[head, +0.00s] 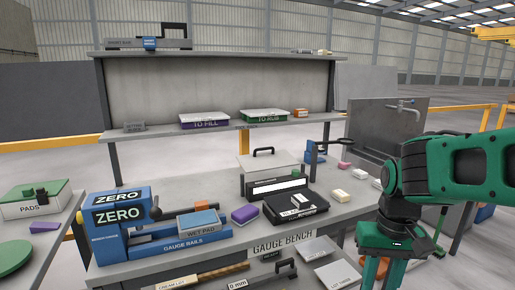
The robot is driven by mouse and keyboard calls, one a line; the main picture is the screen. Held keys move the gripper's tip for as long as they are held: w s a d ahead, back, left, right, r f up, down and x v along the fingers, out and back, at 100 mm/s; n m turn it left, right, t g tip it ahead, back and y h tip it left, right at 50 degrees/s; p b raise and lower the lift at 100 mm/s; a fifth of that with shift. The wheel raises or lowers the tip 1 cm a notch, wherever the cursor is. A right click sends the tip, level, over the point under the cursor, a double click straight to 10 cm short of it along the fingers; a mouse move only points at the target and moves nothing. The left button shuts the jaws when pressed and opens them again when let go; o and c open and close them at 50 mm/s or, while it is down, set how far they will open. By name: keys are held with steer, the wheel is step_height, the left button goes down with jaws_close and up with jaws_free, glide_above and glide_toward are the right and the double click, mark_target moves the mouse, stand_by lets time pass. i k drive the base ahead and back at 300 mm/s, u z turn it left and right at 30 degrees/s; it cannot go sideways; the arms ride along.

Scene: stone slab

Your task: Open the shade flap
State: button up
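No part is labelled as a shade flap. A pale grey panel (270,165) with a dark bar handle (263,151) stands at the middle of the bench and may be the flap; I cannot tell for sure. Its lower part is hidden behind a black-framed box with a white strip (277,186). It looks closed over what is behind it, but the view is too small to be certain. My green and black arm comes in from the right and bends down past the bottom edge. My gripper's fingertips are not in view, and nothing of mine touches the panel.
A black device (296,208) lies in front of the panel. The blue ZERO gauge (122,222), a wet pad (199,224) and a purple block (245,214) are to its left. Small blocks (340,196) lie right. A shelf (180,131) with trays overhangs behind; a sink (385,125) is right.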

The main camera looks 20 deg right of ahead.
mark_target(259, 162)
steer(key=i, duration=0.85)
